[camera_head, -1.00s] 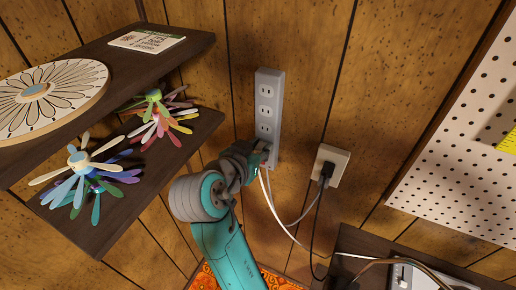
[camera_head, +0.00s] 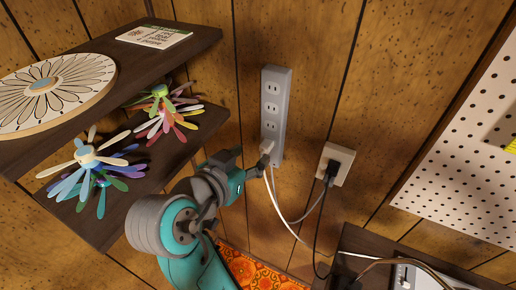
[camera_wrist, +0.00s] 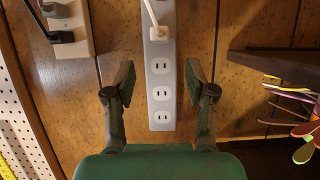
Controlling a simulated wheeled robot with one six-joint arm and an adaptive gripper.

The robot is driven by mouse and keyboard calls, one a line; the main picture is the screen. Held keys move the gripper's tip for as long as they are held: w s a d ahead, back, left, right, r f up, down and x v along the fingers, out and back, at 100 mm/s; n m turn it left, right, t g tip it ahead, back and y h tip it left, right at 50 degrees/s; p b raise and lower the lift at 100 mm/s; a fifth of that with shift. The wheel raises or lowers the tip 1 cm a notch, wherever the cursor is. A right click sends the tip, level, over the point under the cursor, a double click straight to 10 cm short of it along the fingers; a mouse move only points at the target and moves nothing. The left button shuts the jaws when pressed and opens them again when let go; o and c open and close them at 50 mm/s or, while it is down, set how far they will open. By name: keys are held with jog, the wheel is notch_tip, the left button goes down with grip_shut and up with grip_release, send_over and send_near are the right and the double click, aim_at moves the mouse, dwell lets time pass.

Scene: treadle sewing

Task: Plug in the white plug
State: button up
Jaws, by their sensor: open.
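The white plug (camera_head: 268,147) sits against the lowest outlet of the grey power strip (camera_head: 273,108) on the wall, with its white cord hanging down. In the wrist view the white plug (camera_wrist: 159,33) shows at the upper end of the strip (camera_wrist: 161,95), apparently flush with its face. The strip's other outlets are empty. My gripper (camera_wrist: 160,88) is open, with the strip showing between its two fingers and nothing held. In the head view my gripper (camera_head: 254,160) is just left of the plug and partly overlaps the strip's lower edge.
A wall outlet (camera_head: 343,157) with a black plug (camera_head: 331,171) is to the right of the strip. Dark shelves (camera_head: 185,45) with colourful flower ornaments stand at left. A pegboard (camera_head: 465,150) is at right, above a dark table (camera_head: 380,245).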

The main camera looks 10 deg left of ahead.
jog(key=shift+v, duration=1.8)
